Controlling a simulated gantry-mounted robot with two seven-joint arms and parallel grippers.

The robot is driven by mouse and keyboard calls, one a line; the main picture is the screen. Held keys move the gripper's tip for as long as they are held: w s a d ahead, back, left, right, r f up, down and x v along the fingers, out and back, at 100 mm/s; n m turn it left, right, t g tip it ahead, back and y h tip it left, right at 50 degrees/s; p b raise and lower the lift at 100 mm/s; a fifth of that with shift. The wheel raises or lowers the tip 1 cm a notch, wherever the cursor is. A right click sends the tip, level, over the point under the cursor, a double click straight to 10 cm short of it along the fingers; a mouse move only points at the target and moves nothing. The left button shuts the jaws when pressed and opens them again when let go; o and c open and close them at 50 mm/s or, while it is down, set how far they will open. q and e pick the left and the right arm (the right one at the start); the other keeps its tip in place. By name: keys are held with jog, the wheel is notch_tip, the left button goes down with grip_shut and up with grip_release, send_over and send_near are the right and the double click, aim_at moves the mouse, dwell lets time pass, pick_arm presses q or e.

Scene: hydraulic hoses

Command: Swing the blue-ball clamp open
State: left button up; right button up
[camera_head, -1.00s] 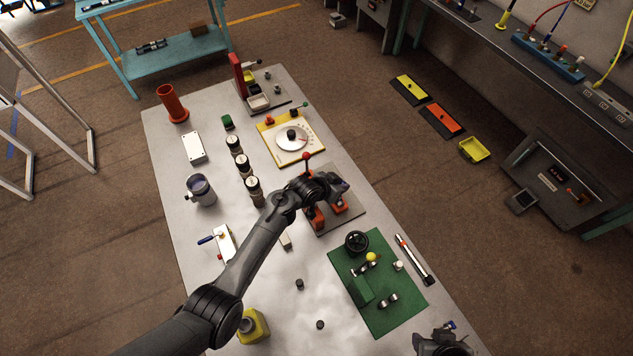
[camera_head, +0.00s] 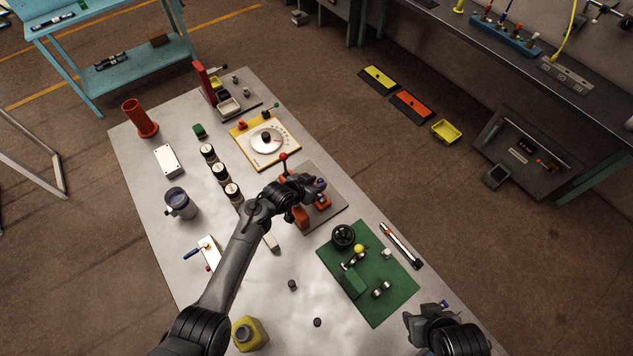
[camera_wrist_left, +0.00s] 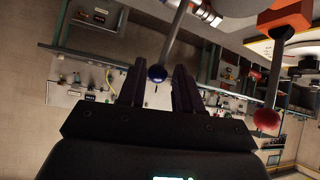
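The clamp fixture stands on a grey plate (camera_head: 333,211) with orange-red parts (camera_head: 301,216). A lever with a red ball (camera_head: 283,156) stands upright on its far side. The blue ball (camera_head: 320,184) shows right by my left gripper (camera_head: 314,186), which largely covers that clamp. In the left wrist view the blue ball (camera_wrist_left: 157,73) ends a grey rod and lies between the two fingers of my left gripper (camera_wrist_left: 160,88). Gaps show on both sides of the ball, so the fingers are open. The red ball (camera_wrist_left: 266,119) is to the right. My right gripper (camera_head: 435,318) is low right; its fingers are unclear.
A green board (camera_head: 381,306) with a black handwheel (camera_head: 343,235) and yellow ball (camera_head: 359,249) lies nearer the right arm. A yellow dial plate (camera_head: 282,157) is beyond the clamp. A yellow container (camera_head: 249,334) stands near the front.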

pick_arm(q)
jog(key=shift+o, duration=1.1)
jog(key=shift+a, duration=0.1)
jog(key=shift+r, duration=0.1)
jog(key=v, duration=1)
jog(key=shift+s+r+p, duration=0.25)
jog(key=shift+p, duration=0.2)
